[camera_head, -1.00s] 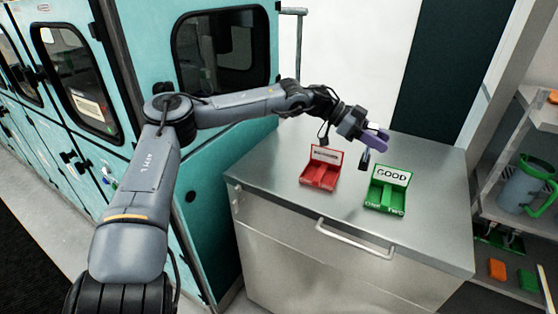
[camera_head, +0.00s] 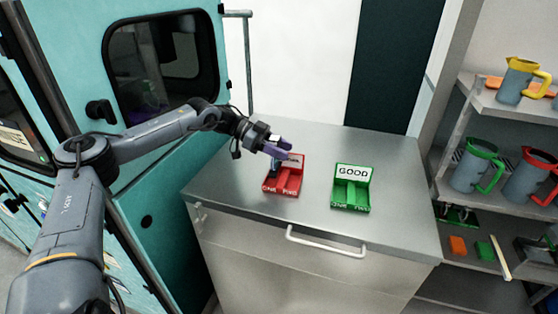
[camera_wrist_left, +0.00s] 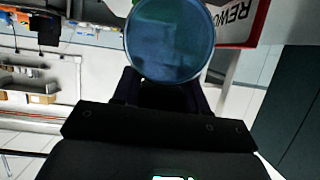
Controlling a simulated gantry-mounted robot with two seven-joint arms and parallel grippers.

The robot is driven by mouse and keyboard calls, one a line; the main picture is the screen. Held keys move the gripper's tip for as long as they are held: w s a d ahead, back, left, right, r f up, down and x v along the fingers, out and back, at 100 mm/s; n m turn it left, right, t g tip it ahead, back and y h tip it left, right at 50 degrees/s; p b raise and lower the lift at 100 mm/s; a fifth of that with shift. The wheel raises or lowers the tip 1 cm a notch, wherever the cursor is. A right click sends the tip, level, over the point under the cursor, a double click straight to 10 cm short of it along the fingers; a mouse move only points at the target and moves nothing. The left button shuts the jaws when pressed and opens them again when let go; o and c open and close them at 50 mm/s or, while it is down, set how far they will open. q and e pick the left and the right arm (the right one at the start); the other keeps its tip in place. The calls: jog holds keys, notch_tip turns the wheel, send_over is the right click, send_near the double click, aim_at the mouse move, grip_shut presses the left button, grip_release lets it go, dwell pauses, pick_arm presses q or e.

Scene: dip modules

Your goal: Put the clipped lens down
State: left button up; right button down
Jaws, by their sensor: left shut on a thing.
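My left gripper (camera_head: 278,148) is shut on the clipped lens. In the left wrist view the lens (camera_wrist_left: 167,40) is a round, bluish, see-through disc held at the fingertips, its upper edge cut off by the frame. In the head view only a small dark part shows below the purple fingers. The gripper is over the back left part of a red tray (camera_head: 289,187) with two compartments and a white label. The label reads "REWO..." in the wrist view, where the tray's red edge (camera_wrist_left: 258,22) shows beside the lens. I cannot tell whether lens and tray touch. My right gripper is not in view.
A green tray (camera_head: 336,202) marked "GOOD" stands to the right of the red one on the metal cabinet top (camera_head: 313,152). The top around both trays is clear. A teal machine (camera_head: 170,205) stands at left. Shelves at right hold jugs (camera_head: 475,168).

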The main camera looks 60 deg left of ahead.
aim_at(279, 161)
pick_arm(q)
jog(key=shift+s+a+f, duration=0.15)
jog(key=shift+f, duration=0.1)
jog(key=shift+f+b, duration=0.5)
jog(key=shift+f, duration=1.4)
jog(key=shift+f, duration=0.2)
jog(key=o, duration=0.8)
jog(key=shift+r, duration=0.1)
